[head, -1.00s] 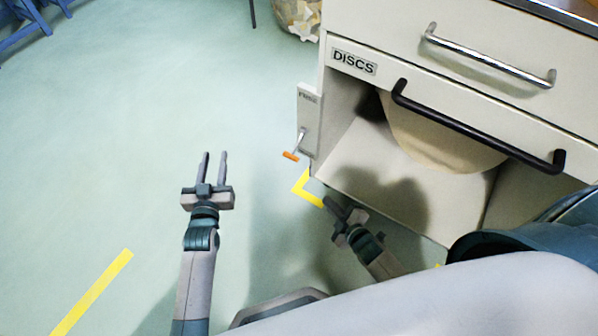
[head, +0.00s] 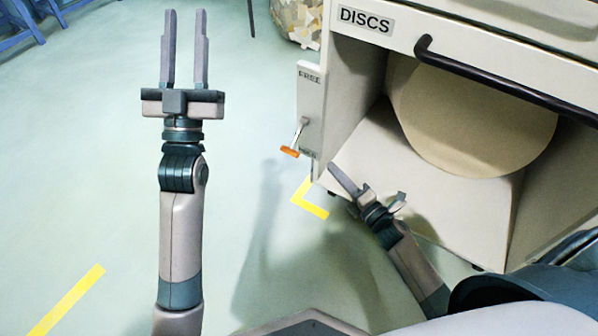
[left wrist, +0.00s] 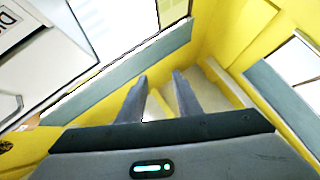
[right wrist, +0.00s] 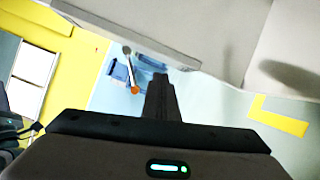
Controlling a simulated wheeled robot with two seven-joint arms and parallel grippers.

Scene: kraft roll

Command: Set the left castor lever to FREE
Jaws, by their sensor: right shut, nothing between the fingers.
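The castor lever (head: 292,150) is a thin metal arm with an orange tip on a narrow pale plate (head: 312,95) at the cabinet's left front edge. It slants down and left. The plate carries small labels near its top and bottom, too small to read surely. In the right wrist view the lever (right wrist: 130,72) shows beyond my shut right gripper, a little left of the fingertips. My right gripper (head: 343,178) is shut and empty, low right of the lever and apart from it. My left gripper (head: 185,14) is open and empty, raised left of the cabinet.
The DISCS cabinet (head: 350,60) stands at the right, with a black handle (head: 480,78) and a large tan round (head: 475,115) in its open bay. Yellow tape (head: 310,200) marks the floor. Free floor lies left of the cabinet. A blue chair stands far left.

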